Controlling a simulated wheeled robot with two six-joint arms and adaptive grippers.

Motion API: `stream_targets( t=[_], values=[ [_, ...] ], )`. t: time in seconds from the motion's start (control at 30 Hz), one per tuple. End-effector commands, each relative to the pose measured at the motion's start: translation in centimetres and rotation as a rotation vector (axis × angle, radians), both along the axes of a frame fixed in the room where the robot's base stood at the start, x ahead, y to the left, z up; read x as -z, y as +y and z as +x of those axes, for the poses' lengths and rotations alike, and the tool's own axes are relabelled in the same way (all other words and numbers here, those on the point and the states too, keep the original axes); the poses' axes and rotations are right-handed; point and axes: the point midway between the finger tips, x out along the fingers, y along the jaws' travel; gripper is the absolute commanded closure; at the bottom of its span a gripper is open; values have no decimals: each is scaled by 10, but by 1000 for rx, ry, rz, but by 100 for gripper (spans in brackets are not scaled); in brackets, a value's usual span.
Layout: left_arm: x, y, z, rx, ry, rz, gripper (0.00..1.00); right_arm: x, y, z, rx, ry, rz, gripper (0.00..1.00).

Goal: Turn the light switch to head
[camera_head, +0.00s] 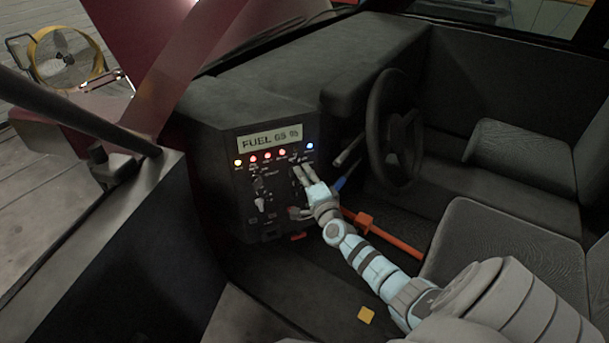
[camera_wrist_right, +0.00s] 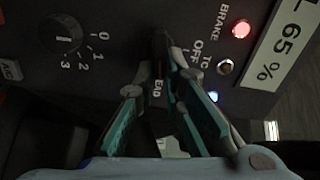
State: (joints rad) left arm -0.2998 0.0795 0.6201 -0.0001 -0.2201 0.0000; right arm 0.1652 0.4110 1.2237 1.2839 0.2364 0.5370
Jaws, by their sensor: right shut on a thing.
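The light switch (camera_wrist_right: 159,42) is a small dark knob on the black dashboard panel (camera_wrist_right: 110,14), seen in the right wrist view. The label OFF shows beside it, and the letters EAD show between my fingers, with the rest of that word hidden. My right gripper (camera_wrist_right: 160,66) has its fingertips closed around the knob. In the head view my right gripper (camera_head: 302,172) reaches the right part of the panel (camera_head: 247,206), under the lights, and covers the switch. The knob's exact pointing direction is hard to tell. My left gripper is not in view.
A fuel display (camera_head: 270,138) reading about 65 % sits above a row of lit lamps. A numbered dial (camera_wrist_right: 67,33) is beside the switch.

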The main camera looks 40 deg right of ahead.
Motion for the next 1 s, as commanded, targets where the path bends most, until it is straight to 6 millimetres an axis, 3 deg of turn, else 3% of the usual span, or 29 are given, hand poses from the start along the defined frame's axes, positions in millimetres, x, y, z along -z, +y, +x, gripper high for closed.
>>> stream_targets(
  t=[0.47, 0.5, 0.6, 1.0],
  values=[
    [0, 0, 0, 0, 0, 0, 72, 0, 0, 0, 0, -6, 15, 100],
    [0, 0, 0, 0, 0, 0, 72, 0, 0, 0, 0, -6, 15, 85],
    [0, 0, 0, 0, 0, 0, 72, 0, 0, 0, 0, -6, 14, 70],
    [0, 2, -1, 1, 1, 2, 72, 1, 3, -8, -1, -5, 14, 70]
  ],
)
